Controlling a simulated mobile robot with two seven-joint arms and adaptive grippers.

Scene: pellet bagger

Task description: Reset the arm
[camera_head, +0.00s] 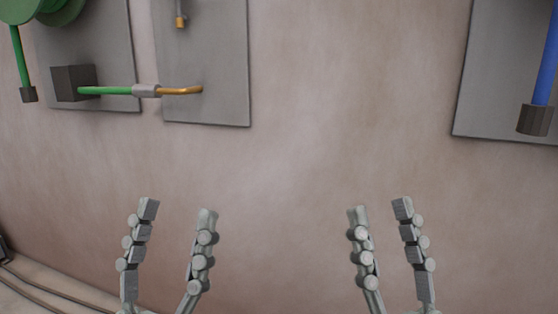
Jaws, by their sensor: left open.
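My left gripper (178,212) is at the bottom left of the head view, pointing up. Its two fingers stand well apart with nothing between them. My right gripper (380,212) is at the bottom right of centre, also pointing up. Its fingers are spread and the gap between them is empty. Both grippers appear in front of the bare wall and touch nothing that I can see. Most of both arms is outside the view.
Grey panels (225,60) hang on the beige wall (330,130) at upper left. A green pipe (108,91) with an orange end (182,91) crosses them. A blue bar (547,70) is on a right panel (490,80). Cables (45,290) lie at lower left. The middle is clear.

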